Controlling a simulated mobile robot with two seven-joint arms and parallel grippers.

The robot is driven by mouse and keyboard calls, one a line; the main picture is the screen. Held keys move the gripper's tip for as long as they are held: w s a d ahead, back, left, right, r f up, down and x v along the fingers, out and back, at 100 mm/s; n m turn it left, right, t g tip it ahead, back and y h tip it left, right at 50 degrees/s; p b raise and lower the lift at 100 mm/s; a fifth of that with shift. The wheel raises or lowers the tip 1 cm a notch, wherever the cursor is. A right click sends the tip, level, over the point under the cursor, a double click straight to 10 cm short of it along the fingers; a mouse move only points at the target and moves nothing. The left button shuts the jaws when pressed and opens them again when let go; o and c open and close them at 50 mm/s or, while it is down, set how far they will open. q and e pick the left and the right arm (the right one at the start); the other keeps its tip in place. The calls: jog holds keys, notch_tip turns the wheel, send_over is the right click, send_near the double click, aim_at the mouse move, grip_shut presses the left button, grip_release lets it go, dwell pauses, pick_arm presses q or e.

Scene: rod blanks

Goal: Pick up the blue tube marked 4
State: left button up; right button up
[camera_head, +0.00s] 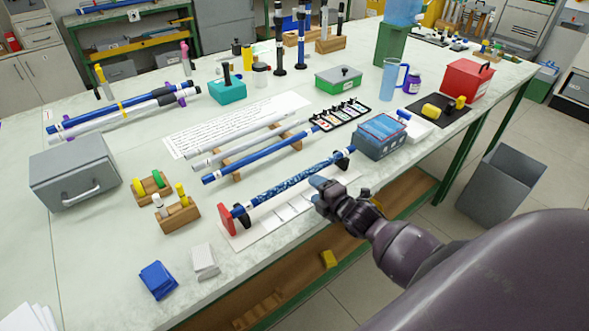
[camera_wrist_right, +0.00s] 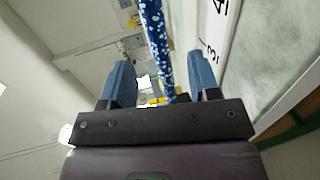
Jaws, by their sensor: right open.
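A speckled blue tube (camera_head: 290,184) lies on low dark supports near the table's front edge, with a red end piece at its left. In the right wrist view the speckled tube (camera_wrist_right: 152,28) runs between the fingers. My right gripper (camera_head: 321,190) is open just in front of this tube's middle, and it also shows in the wrist view (camera_wrist_right: 161,72). A plain blue tube (camera_head: 265,153) rests on wooden supports behind, and another blue tube (camera_head: 105,120) lies at the back left. I cannot read a 4 on any tube. My left gripper is out of view.
A white strip (camera_wrist_right: 212,50) with numbers 3 and 4 lies beside the speckled tube. A blue box (camera_head: 381,138) stands close to its right end. A grey box (camera_head: 75,178) and wooden blocks (camera_head: 178,215) with pegs stand at left. The table's front edge is near my right arm.

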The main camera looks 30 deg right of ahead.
aim_at(302, 180)
jog(key=x, duration=0.4)
jog(key=shift+w+f, duration=0.1)
jog(key=shift+w, duration=0.6)
jog(key=shift+b+x, duration=0.45)
jog(key=shift+x, duration=1.9)
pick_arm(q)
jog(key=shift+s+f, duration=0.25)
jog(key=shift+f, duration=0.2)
pick_arm(e)
jog(key=shift+d, duration=0.15)
jog(key=c, duration=1)
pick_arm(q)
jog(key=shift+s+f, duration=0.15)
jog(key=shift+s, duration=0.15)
pick_arm(e)
jog(key=shift+c, duration=0.2)
jog(key=shift+r, duration=0.25)
